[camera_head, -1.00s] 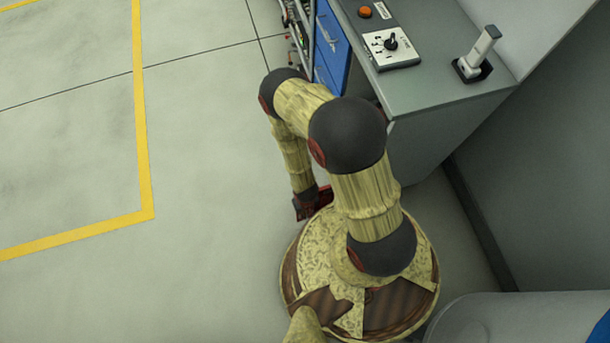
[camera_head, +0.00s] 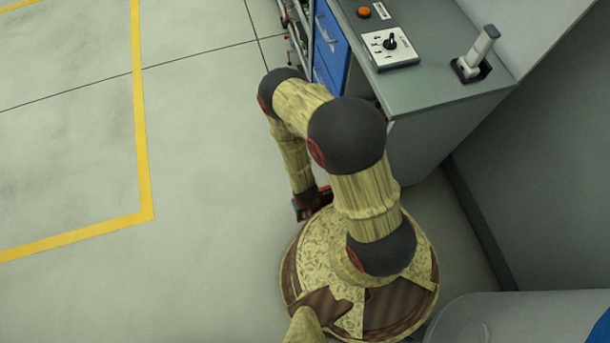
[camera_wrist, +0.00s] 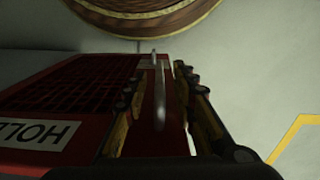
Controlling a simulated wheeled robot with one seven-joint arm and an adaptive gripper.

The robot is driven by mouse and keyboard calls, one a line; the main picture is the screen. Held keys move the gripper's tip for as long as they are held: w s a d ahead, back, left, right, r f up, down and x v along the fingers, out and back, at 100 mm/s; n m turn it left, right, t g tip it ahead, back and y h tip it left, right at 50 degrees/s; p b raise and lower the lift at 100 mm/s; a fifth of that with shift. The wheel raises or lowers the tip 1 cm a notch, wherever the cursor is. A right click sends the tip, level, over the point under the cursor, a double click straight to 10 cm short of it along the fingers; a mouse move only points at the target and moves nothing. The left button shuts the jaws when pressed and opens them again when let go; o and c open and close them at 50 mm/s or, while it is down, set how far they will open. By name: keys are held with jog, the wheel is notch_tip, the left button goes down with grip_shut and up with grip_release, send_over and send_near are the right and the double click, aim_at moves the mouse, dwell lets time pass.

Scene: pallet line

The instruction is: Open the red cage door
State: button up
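The red cage door (camera_wrist: 40,118) shows in the wrist view, with a dark mesh panel and a white label reading "HOLD", partly cut off. A pale metal handle (camera_wrist: 159,88) stands out from its red edge. My gripper (camera_wrist: 160,108) has one finger on each side of the handle, with a visible gap between the fingers. The handle appears free of both fingers. In the head view my arm hides most of the gripper's surroundings; only a small dark red part shows at the arm's lower end, and I cannot tell the door there.
A grey bench (camera_head: 440,90) with a control panel (camera_head: 388,45) and a blue drawer front (camera_head: 331,45) stands right of my arm. A grey wall (camera_head: 550,180) closes the right side. The floor (camera_head: 210,150) to the left is clear, with yellow lines (camera_head: 143,130).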

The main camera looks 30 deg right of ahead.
notch_tip(320, 180, up, 12)
jog(key=shift+f, duration=0.1)
dwell(0.5)
dwell(0.5)
jog(key=w+r+t, duration=0.1)
jog(key=w+r, duration=1.1)
jog(key=r, duration=0.3)
jog(key=w+r+t, duration=0.1)
jog(key=w+r, duration=0.1)
jog(key=r, duration=0.6)
jog(key=w+r+t, duration=0.1)
jog(key=w+r, duration=0.1)
jog(key=r, duration=0.7)
jog(key=s+d+r+t, duration=0.1)
jog(key=s+r, duration=0.3)
jog(key=r, duration=1.1)
jog(key=s+r+t, duration=0.1)
jog(key=s+r, duration=1)
jog(key=r, duration=0.1)
jog(key=shift+s+d+r+n+t, duration=0.15)
jog(key=shift+s+d+n+t, duration=0.15)
jog(key=shift+d+n, duration=0.1)
